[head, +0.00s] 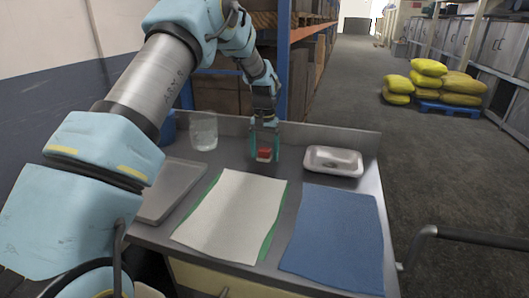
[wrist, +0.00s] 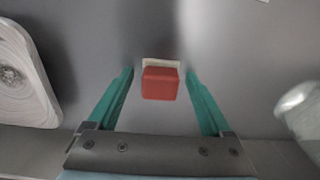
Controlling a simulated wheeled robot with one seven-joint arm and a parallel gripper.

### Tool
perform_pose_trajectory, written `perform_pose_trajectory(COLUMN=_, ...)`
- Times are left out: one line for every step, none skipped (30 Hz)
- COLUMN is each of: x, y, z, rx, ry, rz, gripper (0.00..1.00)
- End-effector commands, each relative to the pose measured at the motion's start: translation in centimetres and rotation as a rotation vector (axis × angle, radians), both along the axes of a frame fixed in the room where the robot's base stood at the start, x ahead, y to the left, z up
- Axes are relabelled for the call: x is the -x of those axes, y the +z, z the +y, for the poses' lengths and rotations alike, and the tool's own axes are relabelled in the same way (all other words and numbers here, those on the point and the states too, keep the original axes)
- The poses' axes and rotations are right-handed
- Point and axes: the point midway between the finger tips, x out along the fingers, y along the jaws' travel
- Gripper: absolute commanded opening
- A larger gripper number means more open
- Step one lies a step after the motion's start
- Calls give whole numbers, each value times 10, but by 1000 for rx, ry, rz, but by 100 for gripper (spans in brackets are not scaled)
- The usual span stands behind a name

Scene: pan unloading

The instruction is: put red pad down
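The red pad (head: 264,153) is a small red block with a pale, cream-coloured layer or piece showing at one edge. It is at the back of the grey metal table, between the fingers of my gripper (head: 265,155). In the wrist view the red pad (wrist: 160,84) lies between the two green fingers of my gripper (wrist: 159,72), with a visible gap on each side. The gripper is open and points down. The pad appears to rest on the table surface; its underside is hidden.
The metal table (head: 290,150) holds a white cloth (head: 235,212) over a green one, a blue cloth (head: 338,235), a silver tray (head: 333,161), a grey tray (head: 170,190) and a clear container (head: 204,131). A raised rim runs along the back edge. Bare metal surrounds the pad.

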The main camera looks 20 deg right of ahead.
Motion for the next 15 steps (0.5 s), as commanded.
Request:
perform_pose_trajectory(x=0, y=0, z=0, rx=0, ry=0, rz=0, gripper=85)
perform_pose_trajectory(x=0, y=0, z=0, rx=0, ry=0, rz=0, gripper=85)
perform_pose_trajectory(x=0, y=0, z=0, rx=0, ry=0, rz=0, gripper=85)
perform_pose_trajectory(x=0, y=0, z=0, rx=0, ry=0, rz=0, gripper=85)
perform_pose_trajectory(x=0, y=0, z=0, rx=0, ry=0, rz=0, gripper=85)
perform_pose_trajectory(x=0, y=0, z=0, rx=0, ry=0, rz=0, gripper=85)
perform_pose_trajectory(x=0, y=1, z=0, rx=0, ry=0, rz=0, gripper=85)
perform_pose_trajectory(x=0, y=3, z=0, rx=0, ry=0, rz=0, gripper=85)
perform_pose_trajectory(x=0, y=5, z=0, rx=1, ry=0, rz=-1, gripper=85)
perform_pose_trajectory(x=0, y=6, z=0, rx=1, ry=0, rz=-2, gripper=85)
perform_pose_trajectory(x=0, y=9, z=0, rx=1, ry=0, rz=-2, gripper=85)
perform_pose_trajectory(x=-1, y=14, z=-1, rx=2, ry=0, rz=-2, gripper=85)
perform_pose_trajectory(x=-1, y=18, z=-1, rx=3, ry=0, rz=-3, gripper=85)
perform_pose_trajectory(x=-1, y=24, z=-1, rx=3, ry=0, rz=-4, gripper=85)
perform_pose_trajectory(x=-1, y=31, z=-1, rx=4, ry=0, rz=-5, gripper=85)
